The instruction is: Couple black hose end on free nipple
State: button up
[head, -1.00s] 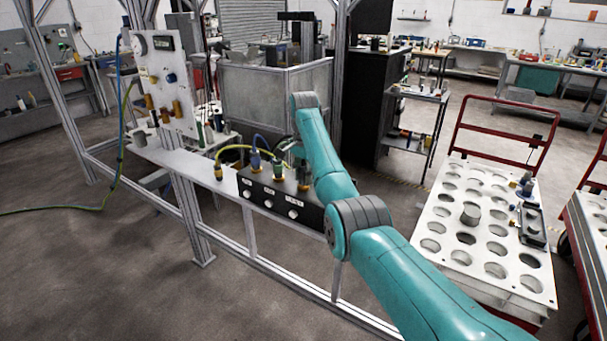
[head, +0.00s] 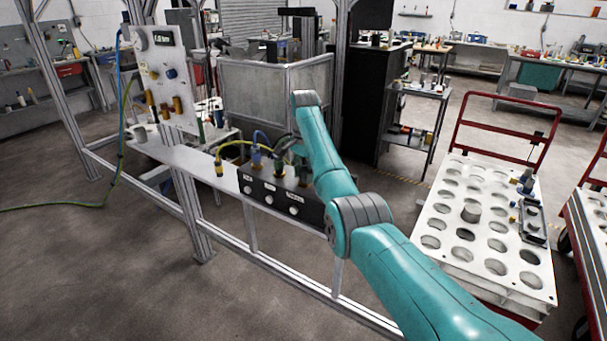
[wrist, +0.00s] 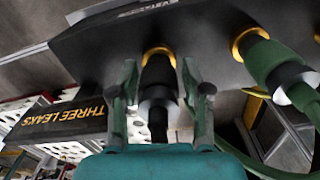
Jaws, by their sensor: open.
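In the wrist view my gripper (wrist: 160,72) is open, with one finger on each side of the black hose end (wrist: 158,92). Small gaps show between the fingers and the hose end. The hose end has a dark grip, a pale collar and a black hose trailing toward me. Its front meets a brass ring (wrist: 158,52) on the black block (wrist: 100,48) and looks in line with it. How deep it sits I cannot tell. In the head view the block (head: 262,193) stands on the rail, and my arm hides most of the gripper.
A green hose end (wrist: 275,65) sits on the neighbouring brass ring, close to my right finger. A dark box labelled THREE LEAKS (wrist: 62,117) shows at left.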

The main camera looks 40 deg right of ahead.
aim_at(304, 166)
notch_tip(304, 166, up, 7)
jog(key=shift+r, duration=0.2)
dwell(0.6)
